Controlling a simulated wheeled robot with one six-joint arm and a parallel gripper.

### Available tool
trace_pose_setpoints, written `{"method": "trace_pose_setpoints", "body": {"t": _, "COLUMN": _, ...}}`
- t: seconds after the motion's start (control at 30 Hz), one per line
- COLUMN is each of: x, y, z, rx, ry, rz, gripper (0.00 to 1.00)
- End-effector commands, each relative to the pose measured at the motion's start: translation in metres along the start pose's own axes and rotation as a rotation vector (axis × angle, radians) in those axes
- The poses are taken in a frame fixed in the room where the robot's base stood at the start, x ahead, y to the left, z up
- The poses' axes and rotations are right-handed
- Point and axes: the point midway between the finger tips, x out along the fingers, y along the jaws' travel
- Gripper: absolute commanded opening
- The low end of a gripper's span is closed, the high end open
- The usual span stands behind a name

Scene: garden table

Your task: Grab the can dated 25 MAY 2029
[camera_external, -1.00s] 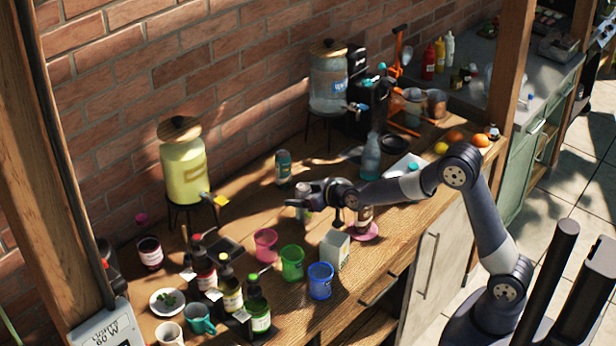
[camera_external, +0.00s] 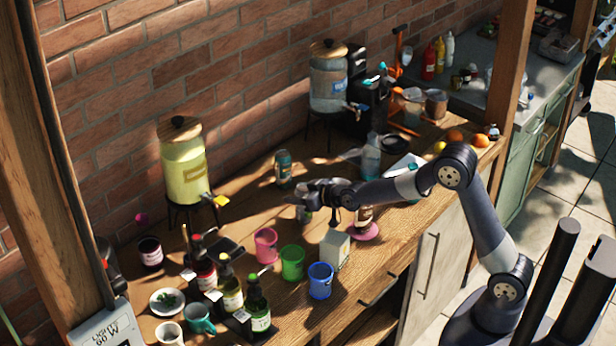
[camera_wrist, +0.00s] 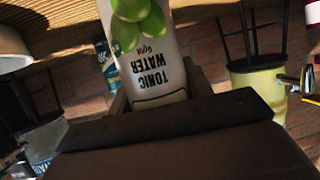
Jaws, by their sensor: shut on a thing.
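A tonic water can (camera_wrist: 150,60) with green limes on a pale label fills the top middle of the wrist view, its lettering upside down. My gripper (camera_wrist: 158,98) is shut on this can, with a finger on each side. In the external view my gripper (camera_external: 306,197) is over the middle of the table, and part of the held can (camera_external: 304,215) shows below it. A teal can (camera_external: 283,168) stands behind it and also shows in the wrist view (camera_wrist: 105,62). No date is readable on any can.
Pink (camera_external: 266,245), green (camera_external: 292,263) and blue (camera_external: 320,281) cups stand at the front, beside a white box (camera_external: 335,249). Another can stands on a pink coaster (camera_external: 366,232) to the right. A yellow dispenser (camera_external: 184,170) stands at the back left. Bottles crowd the front left.

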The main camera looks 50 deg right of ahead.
Motion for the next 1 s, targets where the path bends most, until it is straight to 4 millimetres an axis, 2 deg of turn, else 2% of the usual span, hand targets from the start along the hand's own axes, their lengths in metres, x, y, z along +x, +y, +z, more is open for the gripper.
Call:
{"method": "trace_pose_setpoints", "body": {"t": 0.1, "x": 0.0, "y": 0.0, "z": 0.0, "rx": 0.0, "ry": 0.0, "rz": 0.0, "gripper": 0.17}}
{"method": "trace_pose_setpoints", "body": {"t": 0.4, "x": -0.002, "y": 0.0, "z": -0.006, "rx": -0.001, "ry": 0.003, "rz": 0.0, "gripper": 0.17}}
{"method": "trace_pose_setpoints", "body": {"t": 0.57, "x": -0.013, "y": 0.0, "z": -0.031, "rx": 0.001, "ry": 0.006, "rz": -0.001, "gripper": 0.17}}
{"method": "trace_pose_setpoints", "body": {"t": 0.7, "x": -0.025, "y": 0.0, "z": -0.062, "rx": 0.002, "ry": 0.004, "rz": 0.0, "gripper": 0.17}}
{"method": "trace_pose_setpoints", "body": {"t": 0.83, "x": -0.033, "y": 0.0, "z": -0.079, "rx": 0.001, "ry": 0.002, "rz": -0.001, "gripper": 0.17}}
{"method": "trace_pose_setpoints", "body": {"t": 1.0, "x": -0.038, "y": 0.0, "z": -0.091, "rx": 0.002, "ry": 0.001, "rz": 0.0, "gripper": 0.17}}
